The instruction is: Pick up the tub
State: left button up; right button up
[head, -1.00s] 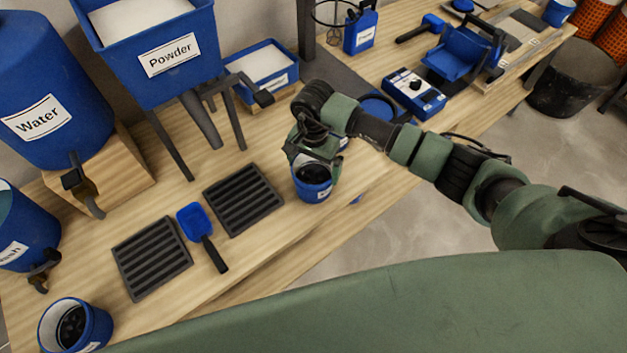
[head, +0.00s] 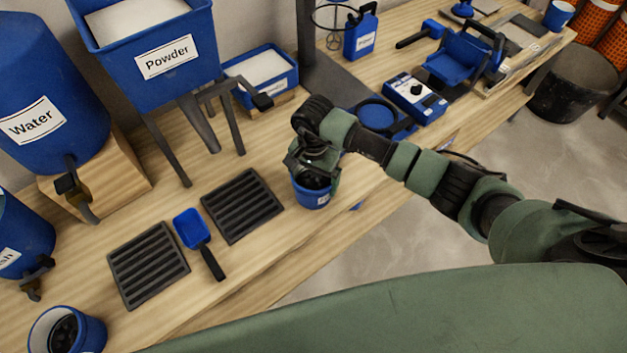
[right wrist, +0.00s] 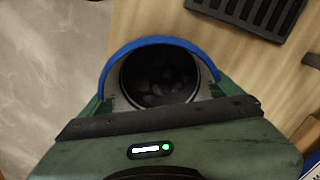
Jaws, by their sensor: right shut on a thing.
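The blue tub (head: 310,196) is near the front edge of the bench, right of the dark ribbed mats. My right gripper (head: 316,172) reaches it from above and is shut on it. The gripper hides much of the tub's top, and I cannot tell whether its base touches the bench. In the right wrist view, the tub's blue rim (right wrist: 150,42) arches between the fingers of my right gripper (right wrist: 160,88). Dark lumps show inside it. My left gripper is not in view.
Two ribbed mats (head: 242,205) and a blue scoop (head: 192,230) lie left of the tub. Another blue tub (head: 93,331) stands at bottom left. The bench's front edge is close.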

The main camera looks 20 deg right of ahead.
notch_tip(320, 180, up, 20)
jog(key=b, duration=0.2)
jog(key=s+d+r+n+p, duration=0.1)
jog(key=s+d+r+n, duration=0.1)
jog(key=s+n, duration=0.2)
jog(key=s+d+r+n+p, duration=0.1)
jog(key=s+d+n, duration=0.1)
jog(key=s+n, duration=0.3)
jog(key=s, duration=0.4)
jog(key=shift+s+r+p, duration=0.35)
jog(key=shift+s+p, duration=0.05)
